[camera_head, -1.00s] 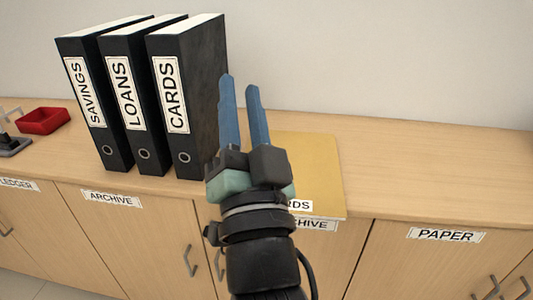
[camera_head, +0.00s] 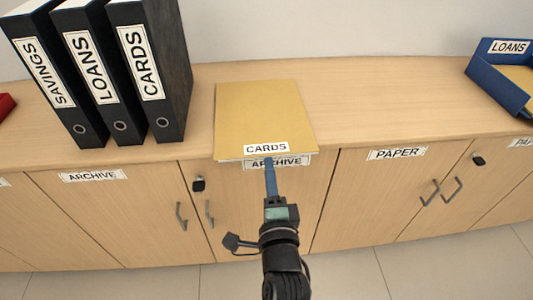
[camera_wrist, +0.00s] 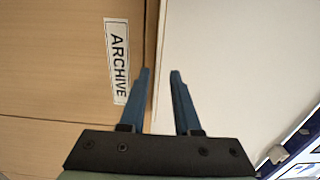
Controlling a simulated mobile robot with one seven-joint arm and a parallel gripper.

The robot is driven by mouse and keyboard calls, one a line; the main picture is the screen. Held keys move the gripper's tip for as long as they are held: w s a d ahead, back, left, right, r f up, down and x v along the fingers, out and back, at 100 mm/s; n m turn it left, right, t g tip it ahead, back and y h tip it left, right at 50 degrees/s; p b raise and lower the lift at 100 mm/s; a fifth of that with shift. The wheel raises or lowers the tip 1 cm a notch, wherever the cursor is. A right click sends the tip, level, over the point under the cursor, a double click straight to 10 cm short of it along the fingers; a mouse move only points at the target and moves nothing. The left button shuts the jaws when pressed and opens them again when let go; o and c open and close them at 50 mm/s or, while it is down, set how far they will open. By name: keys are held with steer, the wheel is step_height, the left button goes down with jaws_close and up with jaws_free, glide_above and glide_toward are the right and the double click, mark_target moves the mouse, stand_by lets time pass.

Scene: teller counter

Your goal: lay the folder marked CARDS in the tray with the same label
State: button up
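The yellow folder (camera_head: 264,110) marked CARDS lies flat on the wooden counter. Its front edge sticks out a little over the counter edge and partly covers an ARCHIVE label below. My gripper (camera_head: 269,165) is in front of the counter at the folder's front edge, fingers pointing toward it. I cannot tell whether a finger touches the folder. No tray marked CARDS is in view.
Black binders stand left of the folder, the CARDS binder (camera_head: 153,70) nearest. A blue tray (camera_head: 490,77) marked LOANS stands at the right end. A red item (camera_head: 5,105) shows at the left edge. The counter (camera_head: 390,100) between folder and blue tray is clear.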

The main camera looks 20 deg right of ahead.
steer(key=shift+p+x, duration=0.35)
steer(key=shift+x, duration=1.9)
jaws_close()
steer(key=shift+r, duration=0.2)
